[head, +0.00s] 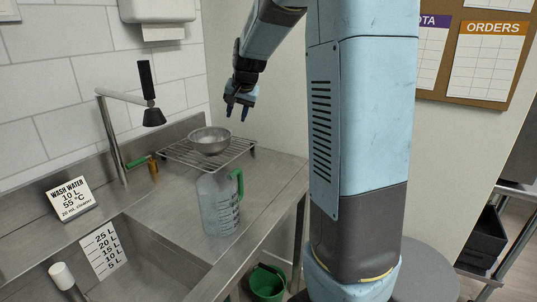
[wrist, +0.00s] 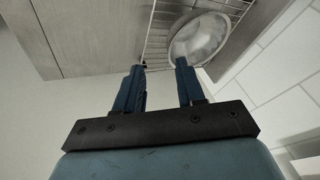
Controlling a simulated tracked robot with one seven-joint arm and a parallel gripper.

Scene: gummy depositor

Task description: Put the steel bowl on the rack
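The steel bowl (head: 209,140) sits upright on the wire rack (head: 178,154), near the rack's middle, on the steel counter at the back. My gripper (head: 238,111) is up and to the right of the bowl, apart from it, with its fingers pointing down. In the wrist view my gripper (wrist: 160,66) has its two fingers spread with nothing between them. The bowl (wrist: 199,38) shows beyond the right fingertip, with the rack's wires (wrist: 157,30) beside it. The inside of the bowl looks empty.
A clear measuring jug (head: 217,203) with a green handle stands on the counter in front of the rack. The sink (head: 140,255) and a tap (head: 111,135) are at left. A green bucket (head: 267,283) is on the floor below the counter's right edge.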

